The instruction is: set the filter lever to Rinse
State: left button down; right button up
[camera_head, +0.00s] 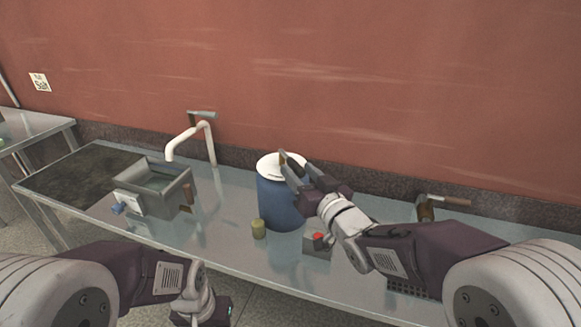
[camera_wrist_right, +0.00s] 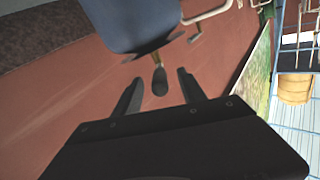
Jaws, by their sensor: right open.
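The blue drum-shaped filter (camera_head: 276,203) stands upright on the metal bench under a white top (camera_head: 270,168). My right gripper (camera_head: 291,169) is open at the right side of that top and hides part of it. In the right wrist view the blue body (camera_wrist_right: 146,22) is at the top edge, beyond my open right gripper (camera_wrist_right: 157,82). A dark rounded piece on a brownish stem (camera_wrist_right: 159,80) shows between the fingers; I cannot tell whether it is the lever or whether they touch it. No setting labels are readable. My left gripper (camera_head: 203,308) is low in front of the bench, its fingers unclear.
A grey basin (camera_head: 155,188) and a white bent spout (camera_head: 190,138) stand left of the filter. A valve with a brown handle (camera_head: 449,200) is at the right.

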aim_at(290, 162)
jog(key=x, duration=0.5)
jog(key=shift+w+a+b, duration=0.1)
jog(key=shift+w+b, duration=0.1)
jog(key=shift+b, duration=0.2)
grip_shut()
dwell(1.0)
